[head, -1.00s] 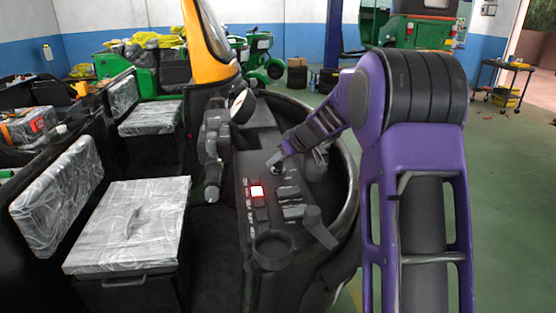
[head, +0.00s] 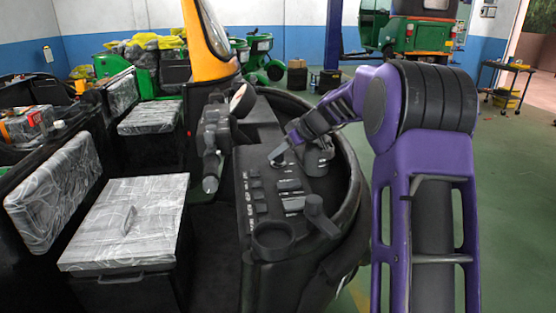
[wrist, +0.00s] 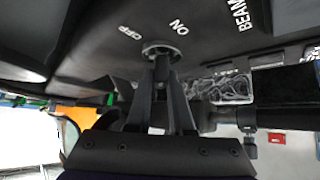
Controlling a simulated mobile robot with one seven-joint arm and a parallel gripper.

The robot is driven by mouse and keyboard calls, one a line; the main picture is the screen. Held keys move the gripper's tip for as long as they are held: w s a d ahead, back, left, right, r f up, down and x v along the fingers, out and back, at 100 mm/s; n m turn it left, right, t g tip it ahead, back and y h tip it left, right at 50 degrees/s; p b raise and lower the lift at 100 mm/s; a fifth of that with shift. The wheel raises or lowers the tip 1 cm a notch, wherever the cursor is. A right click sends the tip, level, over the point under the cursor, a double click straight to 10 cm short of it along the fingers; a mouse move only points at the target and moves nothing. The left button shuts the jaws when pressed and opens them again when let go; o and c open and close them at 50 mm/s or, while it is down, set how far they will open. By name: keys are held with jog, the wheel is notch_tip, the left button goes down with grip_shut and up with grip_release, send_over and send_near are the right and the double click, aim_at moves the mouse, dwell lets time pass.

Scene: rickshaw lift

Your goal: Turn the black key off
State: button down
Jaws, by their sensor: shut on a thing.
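The key switch (wrist: 162,49) is a round metal collar on the black dashboard panel, with OFF and ON in white beside it in the wrist view. My gripper (wrist: 162,72) has its two dark fingers drawn together right at the collar, shut on the black key. The fingers cover most of the key, so its exact angle is hard to tell. In the head view, my gripper (head: 279,157) reaches down from the right to the far end of the dashboard panel (head: 268,208). No light is lit on the panel.
A row of dark switches (head: 255,184) and a lever knob (head: 314,206) sit nearer on the panel. The handlebar grip (head: 211,170) stands to the left. The curved black front shell (head: 352,190) lies between the panel and my arm.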

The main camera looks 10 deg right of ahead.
jog(key=shift+d+n+g+y, duration=0.1)
jog(key=shift+n+g+y, duration=0.4)
jog(key=shift+n, duration=0.4)
jog(key=n+g+p, duration=0.1)
jog(key=n+y, duration=0.1)
jog(key=shift+r+n+g+p, duration=0.2)
jog(key=shift+n+g+p, duration=0.15)
jog(key=shift+n+g, duration=0.05)
jog(key=n+g+p, duration=0.2)
jog(key=n+p, duration=0.1)
jog(key=p, duration=0.1)
jog(key=shift+y, duration=0.4)
jog(key=n+g+p, duration=0.1)
jog(key=p, duration=0.1)
jog(key=shift+f+p, duration=0.1)
jog(key=shift+p, duration=0.25)
jog(key=shift+f+n+g, duration=0.1)
jog(key=shift+n+g, duration=0.3)
jog(key=c, duration=0.8)
grip_release()
